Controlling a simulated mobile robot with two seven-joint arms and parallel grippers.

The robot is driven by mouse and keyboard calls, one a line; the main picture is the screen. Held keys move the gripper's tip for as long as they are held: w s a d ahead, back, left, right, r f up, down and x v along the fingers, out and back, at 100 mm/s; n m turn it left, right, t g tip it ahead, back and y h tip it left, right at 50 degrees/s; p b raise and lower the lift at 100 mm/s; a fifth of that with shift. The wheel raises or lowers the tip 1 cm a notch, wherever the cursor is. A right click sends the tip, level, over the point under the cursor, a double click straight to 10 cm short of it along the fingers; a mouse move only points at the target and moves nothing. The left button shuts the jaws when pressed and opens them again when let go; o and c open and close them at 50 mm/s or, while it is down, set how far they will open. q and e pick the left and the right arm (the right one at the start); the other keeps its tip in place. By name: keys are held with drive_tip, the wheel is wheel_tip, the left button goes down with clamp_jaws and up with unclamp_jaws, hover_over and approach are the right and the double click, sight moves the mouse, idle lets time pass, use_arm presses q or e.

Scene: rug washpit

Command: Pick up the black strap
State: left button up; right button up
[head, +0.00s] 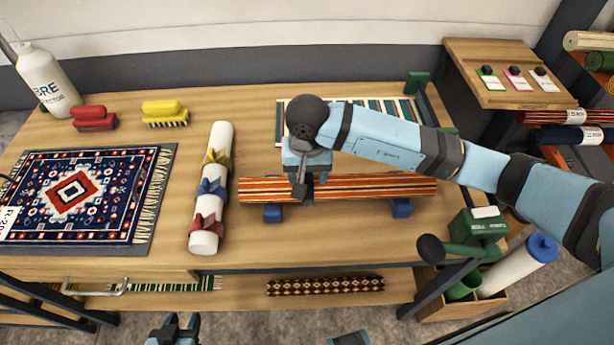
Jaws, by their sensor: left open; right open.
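A rolled striped rug (375,187) in orange, dark and cream lies across two blue blocks (400,208) on the wooden table. My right gripper (301,190) points down over the left part of this roll, its jaws open. Dark shapes show at its fingertips against the roll; I cannot tell whether any of them is the black strap. I see no black strap clearly elsewhere. A white tube (225,140) to the left carries a yellow (216,160), a blue (211,188) and a red strap (206,224). My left gripper (172,328) is open and empty at the bottom edge, in front of the table.
A blue-and-red patterned rug (110,205) lies flat at the left. Red (95,118) and yellow brushes (165,113) and a white bottle (48,80) stand behind it. A flat striped rug (385,108) lies behind the roll. A green box (478,226) is at the right.

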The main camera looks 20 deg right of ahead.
drive_tip(key=shift+c, duration=0.2)
drive_tip(key=c, duration=0.7)
use_arm(q)
drive_tip(key=shift+w+r, duration=0.1)
drive_tip(key=shift+r, duration=0.15)
use_arm(e)
drive_tip(key=shift+c, duration=0.8)
drive_tip(key=shift+r, duration=0.1)
